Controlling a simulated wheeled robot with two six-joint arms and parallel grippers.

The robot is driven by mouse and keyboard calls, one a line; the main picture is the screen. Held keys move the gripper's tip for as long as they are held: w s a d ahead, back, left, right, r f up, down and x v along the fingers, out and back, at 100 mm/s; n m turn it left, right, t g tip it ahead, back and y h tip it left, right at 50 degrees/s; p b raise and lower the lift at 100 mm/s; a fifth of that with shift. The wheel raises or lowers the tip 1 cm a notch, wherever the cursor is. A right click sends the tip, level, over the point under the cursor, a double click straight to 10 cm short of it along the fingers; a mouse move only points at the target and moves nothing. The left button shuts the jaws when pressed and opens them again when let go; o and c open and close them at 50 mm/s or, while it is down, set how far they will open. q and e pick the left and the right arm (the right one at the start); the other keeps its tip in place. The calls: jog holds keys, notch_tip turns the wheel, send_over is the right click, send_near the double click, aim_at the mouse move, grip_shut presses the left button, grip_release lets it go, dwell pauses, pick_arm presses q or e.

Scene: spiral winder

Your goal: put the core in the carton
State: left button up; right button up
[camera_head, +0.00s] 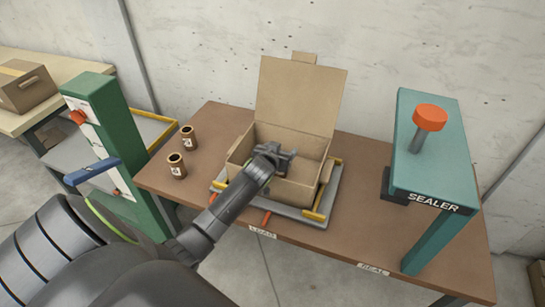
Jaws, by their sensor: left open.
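The open cardboard carton (298,92) stands on a grey tray with yellow edges, its tall back flap raised. My left gripper (284,154) is over the carton's opening, at its left part, with its jaws open. I see nothing held between the jaws. The arm and gripper hide part of the carton's front left and its inside; no core shows in the part I can see. Two brown labelled cylinders, which look like cores, stand upright on the table left of the carton: a farther one (188,137) and a nearer one (177,165). My right gripper is not in view.
A teal sealer (435,165) with an orange knob stands at the table's right. A green post (105,135) with a blue lever (92,172) stands at the left. Brown table (365,215) is bare between carton and sealer. Another box (27,87) sits far left.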

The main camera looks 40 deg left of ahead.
pick_arm(q)
jog(key=v, duration=1.2)
jog(key=shift+f, duration=0.15)
